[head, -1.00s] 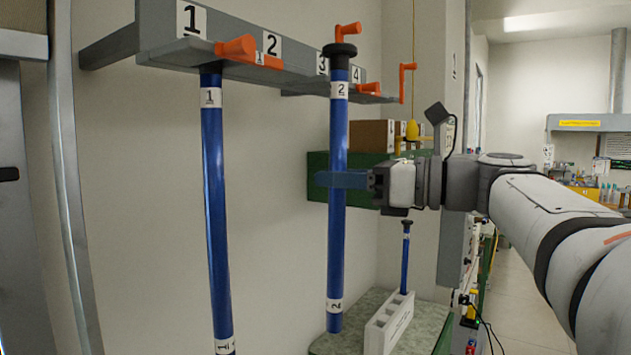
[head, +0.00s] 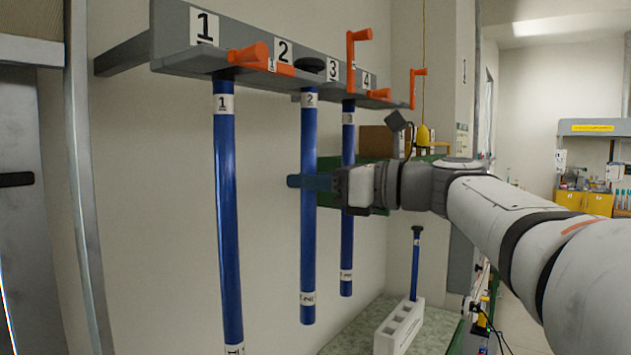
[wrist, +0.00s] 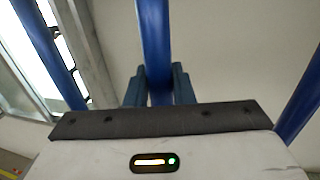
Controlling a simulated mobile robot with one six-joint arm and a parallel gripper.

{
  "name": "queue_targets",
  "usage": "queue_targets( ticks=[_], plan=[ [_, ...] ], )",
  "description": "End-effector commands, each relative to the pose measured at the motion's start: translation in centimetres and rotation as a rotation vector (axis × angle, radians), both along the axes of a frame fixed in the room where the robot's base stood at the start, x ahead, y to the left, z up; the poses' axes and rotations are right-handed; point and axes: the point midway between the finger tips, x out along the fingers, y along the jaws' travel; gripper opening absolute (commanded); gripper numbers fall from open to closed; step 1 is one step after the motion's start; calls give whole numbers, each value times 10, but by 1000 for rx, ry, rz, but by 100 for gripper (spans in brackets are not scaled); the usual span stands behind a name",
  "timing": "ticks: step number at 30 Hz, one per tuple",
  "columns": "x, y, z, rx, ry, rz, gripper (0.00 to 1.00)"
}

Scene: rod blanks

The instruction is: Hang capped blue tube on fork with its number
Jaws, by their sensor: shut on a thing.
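A blue tube labelled 2 (head: 309,170) hangs upright in my gripper (head: 300,181), which is shut around its middle. Its black cap (head: 311,66) is at the height of the grey rack, between number plates 2 (head: 283,52) and 3 (head: 333,71). I cannot tell whether the cap rests on the fork. In the wrist view, my fingers (wrist: 158,86) press both sides of the tube (wrist: 156,45). Tube 1 (head: 226,190) hangs under plate 1 (head: 204,27) at left. Tube 3 (head: 347,220) hangs behind, right of the held tube.
Two other tubes flank my gripper in the wrist view. A white block (head: 400,325) holding a short capped blue tube (head: 416,255) stands on the counter below.

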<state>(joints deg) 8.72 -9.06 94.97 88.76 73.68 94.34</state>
Motion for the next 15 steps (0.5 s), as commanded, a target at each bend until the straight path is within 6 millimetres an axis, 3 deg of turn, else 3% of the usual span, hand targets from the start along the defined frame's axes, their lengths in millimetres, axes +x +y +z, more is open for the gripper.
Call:
queue_targets(
  ticks=[8,15],
  plan=[
    [11,16,0,0,-1,3,0],
    [11,15,-11,0,-1,1,0]
  ],
)
